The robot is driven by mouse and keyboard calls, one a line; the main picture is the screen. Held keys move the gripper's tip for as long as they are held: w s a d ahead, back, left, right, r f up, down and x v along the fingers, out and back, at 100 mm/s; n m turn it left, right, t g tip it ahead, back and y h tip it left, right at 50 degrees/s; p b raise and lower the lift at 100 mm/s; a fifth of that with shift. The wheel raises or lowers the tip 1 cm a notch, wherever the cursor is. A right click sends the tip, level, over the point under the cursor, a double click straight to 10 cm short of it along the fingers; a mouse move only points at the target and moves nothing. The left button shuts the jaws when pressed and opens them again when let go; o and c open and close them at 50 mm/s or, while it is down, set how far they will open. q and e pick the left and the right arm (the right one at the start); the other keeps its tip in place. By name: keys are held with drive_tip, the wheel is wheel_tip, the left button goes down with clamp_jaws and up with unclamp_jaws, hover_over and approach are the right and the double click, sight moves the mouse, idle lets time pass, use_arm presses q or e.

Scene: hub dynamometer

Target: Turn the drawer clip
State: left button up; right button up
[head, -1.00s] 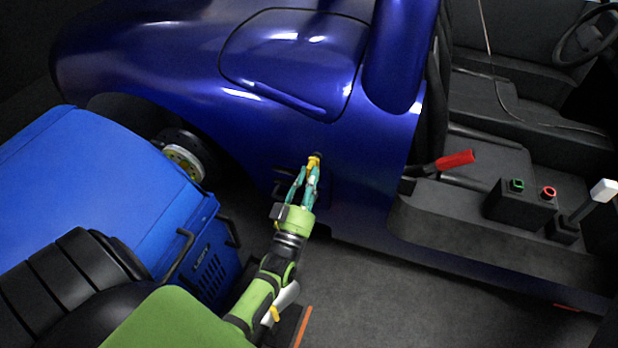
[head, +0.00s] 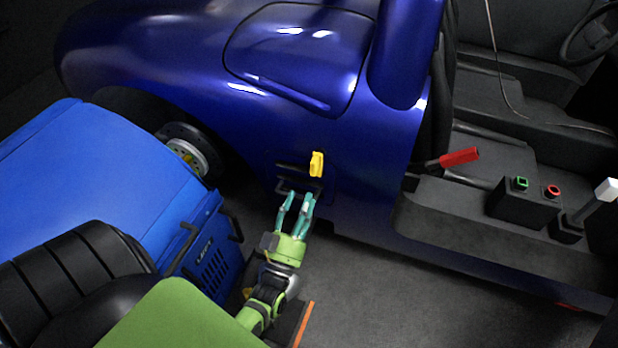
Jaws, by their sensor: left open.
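The yellow drawer clip (head: 317,164) sits on the dark blue side panel of the car, standing roughly upright. A dark drawer front with a handle (head: 296,188) shows just below and left of it. My left gripper (head: 298,200) is open, with teal fingers apart and nothing between them. Its fingertips are below the clip and apart from it, close to the drawer handle in the picture. I cannot tell whether they touch the handle. My right gripper is not in view.
A blue machine (head: 110,185) with black handles stands at the left, near the wheel hub (head: 187,155). At the right are a red-handled lever (head: 460,157), a button box (head: 528,205) and a white-topped lever (head: 605,190). Grey floor (head: 400,285) lies clear below the car.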

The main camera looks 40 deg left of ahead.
use_arm(q)
drive_tip(key=shift+v, duration=2.25)
